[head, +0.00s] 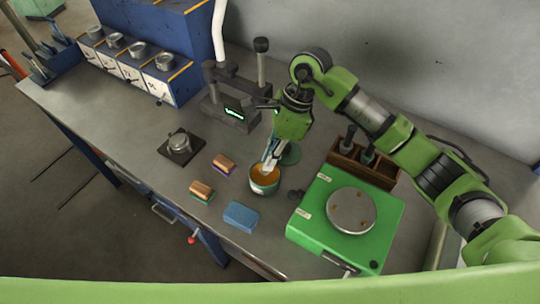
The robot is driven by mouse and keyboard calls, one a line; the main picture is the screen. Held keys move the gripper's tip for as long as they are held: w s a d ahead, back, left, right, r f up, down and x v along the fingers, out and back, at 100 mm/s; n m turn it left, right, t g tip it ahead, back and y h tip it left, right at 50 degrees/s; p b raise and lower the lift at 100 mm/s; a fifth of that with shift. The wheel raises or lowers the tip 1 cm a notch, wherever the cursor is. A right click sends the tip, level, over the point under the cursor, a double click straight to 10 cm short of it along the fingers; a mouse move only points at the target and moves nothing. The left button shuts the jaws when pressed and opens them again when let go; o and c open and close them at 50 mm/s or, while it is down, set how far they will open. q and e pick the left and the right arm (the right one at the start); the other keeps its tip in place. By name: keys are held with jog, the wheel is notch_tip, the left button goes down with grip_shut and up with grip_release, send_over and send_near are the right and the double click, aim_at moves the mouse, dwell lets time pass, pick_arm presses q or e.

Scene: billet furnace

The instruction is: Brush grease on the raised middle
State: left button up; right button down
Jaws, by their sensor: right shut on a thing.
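My right gripper (278,148) points down over a small pot (264,187) with orange-brown contents, likely the grease. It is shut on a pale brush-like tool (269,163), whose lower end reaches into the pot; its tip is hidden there. A dark square plate (168,152) with a raised round metal middle (179,143) lies on the bench, left of the pot and apart from the gripper. I cannot make out any grease on it. My left gripper is not in view.
Two copper-topped blocks (224,163) (201,191) and a blue sponge-like block (241,217) lie near the pot. A green device with a round metal plate (350,212) and a wooden rack (378,170) stand right. A dark device (234,112) stands behind.

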jog(key=shift+f+b, duration=0.6)
jog(key=shift+b, duration=0.1)
dwell(0.7)
jog(key=shift+s+f+b, duration=0.1)
jog(key=shift+f+b, duration=0.05)
jog(key=shift+b, duration=0.2)
dwell(1.8)
jog(key=shift+r+p, duration=0.35)
jog(key=shift+r, duration=0.55)
jog(key=shift+r+p, duration=0.95)
jog(key=shift+r, duration=1.8)
jog(key=shift+f, duration=0.1)
